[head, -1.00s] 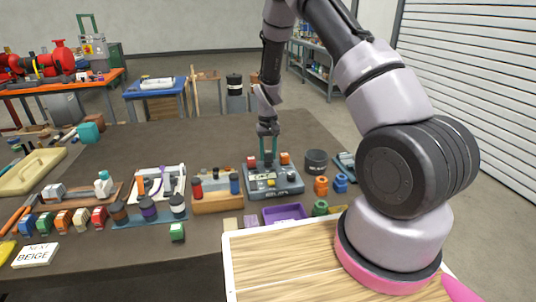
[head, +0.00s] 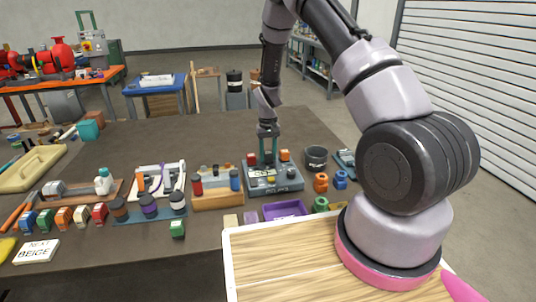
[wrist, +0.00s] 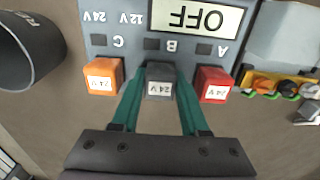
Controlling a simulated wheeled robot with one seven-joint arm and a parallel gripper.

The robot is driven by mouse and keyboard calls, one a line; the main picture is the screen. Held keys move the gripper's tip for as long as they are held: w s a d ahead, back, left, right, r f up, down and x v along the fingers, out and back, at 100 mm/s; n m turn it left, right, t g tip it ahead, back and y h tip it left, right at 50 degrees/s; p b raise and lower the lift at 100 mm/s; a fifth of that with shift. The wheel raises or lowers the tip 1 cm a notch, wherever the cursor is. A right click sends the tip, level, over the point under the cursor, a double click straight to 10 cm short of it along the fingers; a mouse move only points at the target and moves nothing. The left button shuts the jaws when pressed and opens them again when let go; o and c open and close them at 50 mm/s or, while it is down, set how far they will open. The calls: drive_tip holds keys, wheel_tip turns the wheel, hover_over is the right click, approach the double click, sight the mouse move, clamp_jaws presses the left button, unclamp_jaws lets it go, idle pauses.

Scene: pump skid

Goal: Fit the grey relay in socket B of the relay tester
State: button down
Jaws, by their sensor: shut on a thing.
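The relay tester (head: 274,186) is a blue-grey box at the right of the dark bench, also in the wrist view (wrist: 152,15). Its display reads OFF, upside down in the wrist view. The grey relay (wrist: 160,82), labelled 24V, is between the teal fingers of my gripper (wrist: 159,100), which is shut on it. It lines up with the letter B, between the orange relay (wrist: 103,77) at C and the red relay (wrist: 215,85) at A. I cannot tell how deep it sits, as its underside is hidden. In the head view my gripper (head: 268,158) points straight down over the tester.
A dark round bin (head: 316,158) stands right of the tester. A wooden block with red and blue cylinders (head: 216,200) is close on its left. The bench behind the tester is clear.

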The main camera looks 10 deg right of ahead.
drive_tip(key=shift+c, duration=1.7)
unclamp_jaws()
wheel_tip(320, 180, up, 11)
drive_tip(key=shift+f, duration=0.1)
wheel_tip(320, 180, up, 12)
drive_tip(key=m+t, duration=0.1)
hover_over(268, 152)
drive_tip(key=s+d, duration=0.2)
drive_tip(key=s, duration=0.1)
drive_tip(key=s+d+r+m+t+y, duration=0.1)
drive_tip(key=s+r, duration=0.3)
drive_tip(key=r, duration=0.3)
drive_tip(key=s+d+r+t+y, duration=0.1)
drive_tip(key=s+r, duration=0.4)
drive_tip(key=r, duration=0.1)
drive_tip(key=s+d+r+m+t, duration=0.1)
drive_tip(key=s+r, duration=0.3)
drive_tip(key=s, duration=0.5)
drive_tip(key=s+r+m+t, duration=0.1)
drive_tip(key=s+r+t, duration=0.2)
drive_tip(key=s, duration=0.6)
drive_tip(key=shift+d+r, duration=0.4)
drive_tip(key=shift+r, duration=0.35)
